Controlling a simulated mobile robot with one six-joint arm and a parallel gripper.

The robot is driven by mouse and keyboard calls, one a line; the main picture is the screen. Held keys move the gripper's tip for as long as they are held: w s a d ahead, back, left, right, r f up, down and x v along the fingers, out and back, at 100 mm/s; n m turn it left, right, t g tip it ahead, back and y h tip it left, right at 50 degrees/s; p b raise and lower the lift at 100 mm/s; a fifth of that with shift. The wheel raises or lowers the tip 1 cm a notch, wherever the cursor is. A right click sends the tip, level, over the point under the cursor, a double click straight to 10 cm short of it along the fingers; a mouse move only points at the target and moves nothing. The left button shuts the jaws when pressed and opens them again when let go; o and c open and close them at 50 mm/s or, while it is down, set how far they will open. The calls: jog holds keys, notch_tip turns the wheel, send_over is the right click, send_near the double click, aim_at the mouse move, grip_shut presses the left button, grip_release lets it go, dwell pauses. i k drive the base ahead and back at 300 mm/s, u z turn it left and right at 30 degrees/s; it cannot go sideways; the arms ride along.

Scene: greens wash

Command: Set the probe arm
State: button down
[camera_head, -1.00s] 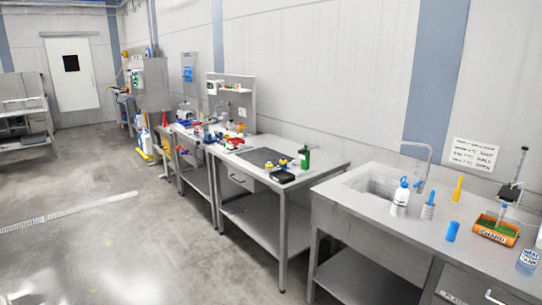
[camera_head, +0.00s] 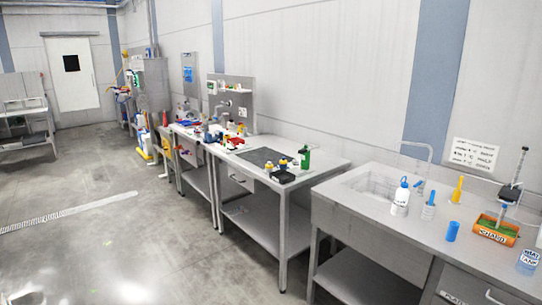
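At the far right, a stand with a thin upright post and a dark, slanted upper part (camera_head: 514,183) rises by an orange tray (camera_head: 496,234). It may be the probe arm, but it is too small to tell its setting. The tray holds something green and has a label on its front that seems to read CHARD. A clear container with a white label (camera_head: 527,262) stands at the right edge, and its label is hard to read. My gripper is not in view.
The sink counter (camera_head: 405,236) also holds a white bottle with a blue top (camera_head: 400,198), a blue cylinder (camera_head: 452,231) and a yellow one (camera_head: 457,190). A wall sign (camera_head: 474,155) hangs behind. A steel table (camera_head: 318,174) stands left of it. The floor (camera_head: 110,235) at left is clear.

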aim_at(509, 193)
jog(key=z, duration=4.75)
jog(key=i, duration=0.1)
jog(key=u, duration=3.4)
